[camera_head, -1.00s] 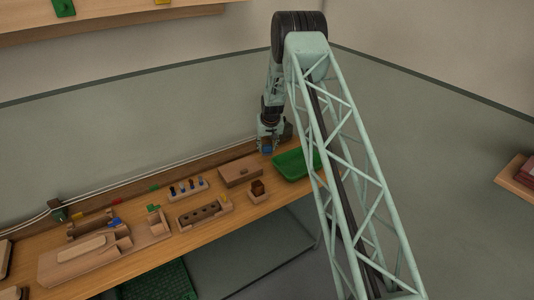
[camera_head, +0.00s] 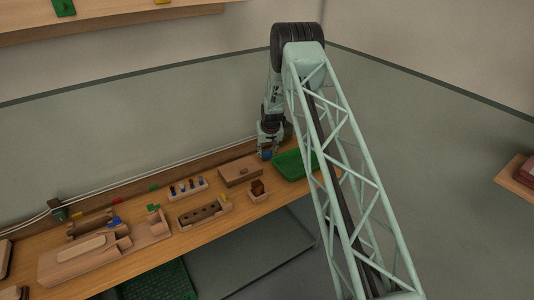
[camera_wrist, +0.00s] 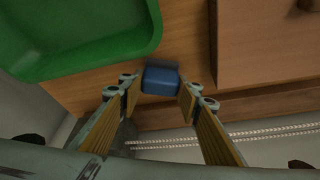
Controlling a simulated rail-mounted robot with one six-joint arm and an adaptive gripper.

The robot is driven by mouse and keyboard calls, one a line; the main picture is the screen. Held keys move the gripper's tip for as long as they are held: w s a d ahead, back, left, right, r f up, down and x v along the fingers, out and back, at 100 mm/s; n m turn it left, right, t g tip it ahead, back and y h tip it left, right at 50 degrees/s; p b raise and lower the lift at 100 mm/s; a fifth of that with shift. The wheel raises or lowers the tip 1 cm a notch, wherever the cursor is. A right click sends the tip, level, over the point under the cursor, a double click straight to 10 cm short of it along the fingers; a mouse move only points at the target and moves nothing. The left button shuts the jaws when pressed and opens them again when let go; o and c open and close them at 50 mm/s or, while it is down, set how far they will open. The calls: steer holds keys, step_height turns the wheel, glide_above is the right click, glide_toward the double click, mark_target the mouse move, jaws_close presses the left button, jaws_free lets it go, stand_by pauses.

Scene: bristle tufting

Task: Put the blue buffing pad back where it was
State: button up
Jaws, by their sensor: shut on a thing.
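The blue buffing pad (camera_wrist: 160,80) is a small dark blue block between my fingertips in the wrist view. It also shows in the head view (camera_head: 266,155), low at the back of the bench. My gripper (camera_wrist: 158,91) is shut on it; the gripper also shows in the head view (camera_head: 268,148). The pad is over or on a strip of wood between the green tray (camera_wrist: 152,38) and the wooden lidded box (camera_wrist: 262,78). Whether it touches the wood I cannot tell.
In the head view the green tray (camera_head: 291,176) is right of the pad and the lidded box (camera_head: 240,172) is left. A small wooden holder (camera_head: 258,196) stands in front. A peg rack (camera_head: 186,190) and a block with holes (camera_head: 203,214) stand further left.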

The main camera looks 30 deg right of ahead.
steer(key=o, duration=0.8)
steer(key=shift+o, duration=0.2)
steer(key=shift+r, duration=0.1)
steer(key=v, duration=1.2)
stand_by(0.5)
